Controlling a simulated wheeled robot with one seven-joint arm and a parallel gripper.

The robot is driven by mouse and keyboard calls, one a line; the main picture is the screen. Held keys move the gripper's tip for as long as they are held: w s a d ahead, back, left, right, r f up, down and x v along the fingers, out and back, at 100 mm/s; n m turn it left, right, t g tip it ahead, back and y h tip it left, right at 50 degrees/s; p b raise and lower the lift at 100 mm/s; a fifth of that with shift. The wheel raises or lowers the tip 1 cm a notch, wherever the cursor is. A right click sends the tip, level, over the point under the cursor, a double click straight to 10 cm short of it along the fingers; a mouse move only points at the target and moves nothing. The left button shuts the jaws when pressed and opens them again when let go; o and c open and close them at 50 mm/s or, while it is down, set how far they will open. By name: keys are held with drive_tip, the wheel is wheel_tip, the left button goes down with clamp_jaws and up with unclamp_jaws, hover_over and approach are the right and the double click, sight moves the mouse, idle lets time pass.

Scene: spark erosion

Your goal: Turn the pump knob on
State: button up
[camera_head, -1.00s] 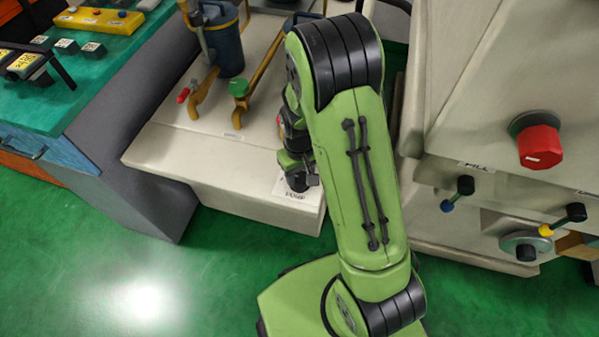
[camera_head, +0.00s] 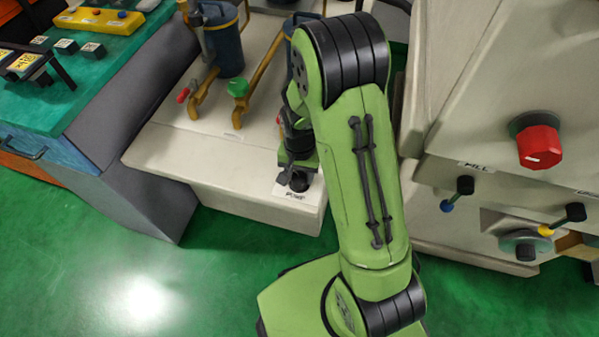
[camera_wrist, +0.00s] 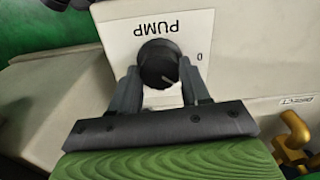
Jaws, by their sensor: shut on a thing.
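The pump knob (camera_wrist: 158,62) is round and black with a small white mark, on a white plate (camera_wrist: 115,36) lettered PUMP, upside down in the wrist view. The mark is near the knob's lower edge there, apart from the "0" at the plate's right. My gripper (camera_wrist: 160,74) has one dark finger on each side of the knob and is shut on it. In the head view my gripper (camera_head: 297,172) is at the front edge of the beige base, over the PUMP plate (camera_head: 284,194). The knob is hard to tell from the fingers there.
A green valve handle (camera_head: 238,88) and a red lever tip (camera_head: 183,95) stand on yellow pipes behind my gripper. A beige machine with a red knob (camera_head: 540,146) is at the right. Green floor lies clear in front.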

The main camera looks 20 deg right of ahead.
sight(300, 177)
drive_tip(key=m, duration=0.5)
drive_tip(key=shift+m, duration=2.4)
drive_tip(key=o, duration=1.1)
drive_tip(key=shift+c, duration=0.2)
drive_tip(key=shift+r, duration=0.1)
wheel_tip(300, 177, up, 16)
drive_tip(key=p, duration=0.5)
drive_tip(key=shift+f+p, duration=0.2)
drive_tip(key=shift+p, duration=0.1)
